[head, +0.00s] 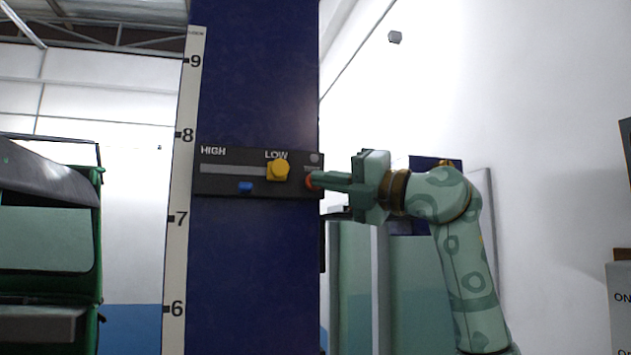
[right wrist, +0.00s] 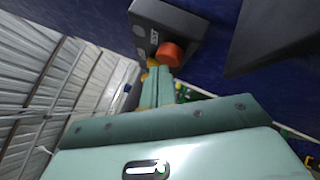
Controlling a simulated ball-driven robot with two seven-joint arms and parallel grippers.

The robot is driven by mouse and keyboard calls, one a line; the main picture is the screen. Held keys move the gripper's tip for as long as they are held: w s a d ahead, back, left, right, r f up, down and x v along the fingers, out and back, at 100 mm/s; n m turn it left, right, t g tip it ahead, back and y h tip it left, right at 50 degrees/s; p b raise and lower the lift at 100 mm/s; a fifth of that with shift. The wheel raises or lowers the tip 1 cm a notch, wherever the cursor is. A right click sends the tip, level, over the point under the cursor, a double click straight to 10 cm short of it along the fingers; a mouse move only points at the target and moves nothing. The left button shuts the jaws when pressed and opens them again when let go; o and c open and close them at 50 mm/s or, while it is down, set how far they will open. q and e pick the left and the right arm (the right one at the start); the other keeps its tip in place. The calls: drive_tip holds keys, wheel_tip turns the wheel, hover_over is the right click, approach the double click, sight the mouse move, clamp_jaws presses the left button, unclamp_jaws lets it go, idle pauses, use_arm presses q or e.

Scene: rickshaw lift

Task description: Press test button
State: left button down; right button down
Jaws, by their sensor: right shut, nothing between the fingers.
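A black control panel (head: 225,184) is mounted on the blue column. A red-orange button (head: 310,181) sticks out at its right end, partly hidden behind my fingers. My left gripper is not in view.
The panel has a yellow slider knob (head: 278,170) at LOW and a blue button (head: 245,187). The tall blue column (head: 253,255) carries a numbered scale (head: 181,205). A green rickshaw (head: 45,240) stands at the left. White wall lies behind my right arm.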

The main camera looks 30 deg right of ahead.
drive_tip(key=shift+w+d, duration=0.1)
drive_tip(key=shift+w, duration=0.25)
idle(0.3)
drive_tip(key=shift+s, duration=0.1)
drive_tip(key=shift+s+a, duration=0.2)
drive_tip(key=shift+s, duration=0.55)
drive_tip(key=s+b, duration=0.1)
drive_tip(key=s, duration=0.1)
drive_tip(key=s+a+b, duration=0.1)
drive_tip(key=s, duration=0.1)
drive_tip(key=shift+s+a, duration=0.1)
drive_tip(key=shift+s, duration=0.3)
idle(0.8)
